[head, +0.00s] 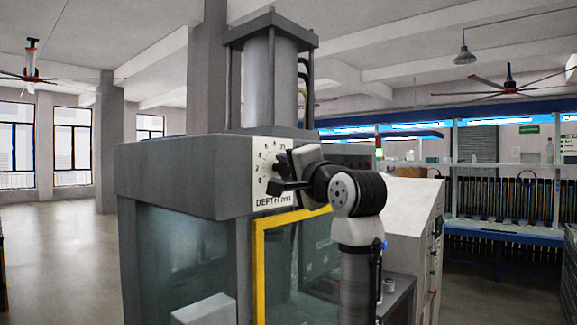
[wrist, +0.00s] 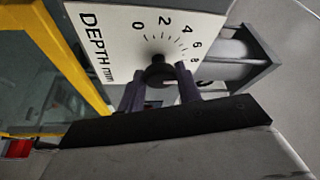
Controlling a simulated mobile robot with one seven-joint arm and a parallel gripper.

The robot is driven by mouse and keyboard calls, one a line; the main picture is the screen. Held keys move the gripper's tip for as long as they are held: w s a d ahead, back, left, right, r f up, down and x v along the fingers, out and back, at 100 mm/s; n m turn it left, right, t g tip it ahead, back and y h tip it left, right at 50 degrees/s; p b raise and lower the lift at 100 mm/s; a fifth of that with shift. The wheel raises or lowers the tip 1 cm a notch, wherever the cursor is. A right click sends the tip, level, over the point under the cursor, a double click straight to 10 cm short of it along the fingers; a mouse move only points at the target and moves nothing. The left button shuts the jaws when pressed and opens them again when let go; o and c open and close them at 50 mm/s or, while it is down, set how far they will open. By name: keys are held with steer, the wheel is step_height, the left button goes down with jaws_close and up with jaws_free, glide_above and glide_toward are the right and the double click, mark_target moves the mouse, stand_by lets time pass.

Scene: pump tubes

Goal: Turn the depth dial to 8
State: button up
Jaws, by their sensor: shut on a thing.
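The white depth plate (head: 266,160) is on the front of the grey press head, with "DEPTH mm" printed on it. In the wrist view the plate (wrist: 112,50) shows sideways, with the numbers 0, 2, 4, 6 and 8 around the dial. The dial is a round black knob (wrist: 158,68) at the centre of the scale. My gripper (wrist: 159,80) is shut on the knob, one dark finger on each side. In the head view my gripper (head: 286,187) covers most of the knob. I cannot tell which number the dial points to.
A yellow-framed glass guard (head: 259,265) sits just below the plate. A grey cylinder (head: 270,80) with side rods rises above the press head. A pale slanted cabinet (head: 412,215) stands to the right, beside my arm. Open floor lies at the left.

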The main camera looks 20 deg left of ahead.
steer(key=shift+m, duration=0.5)
steer(key=o, duration=1)
steer(key=shift+c, duration=0.2)
steer(key=b+v, duration=0.5)
steer(key=v, duration=0.9)
steer(key=shift+r, duration=0.2)
steer(key=shift+a, duration=0.15)
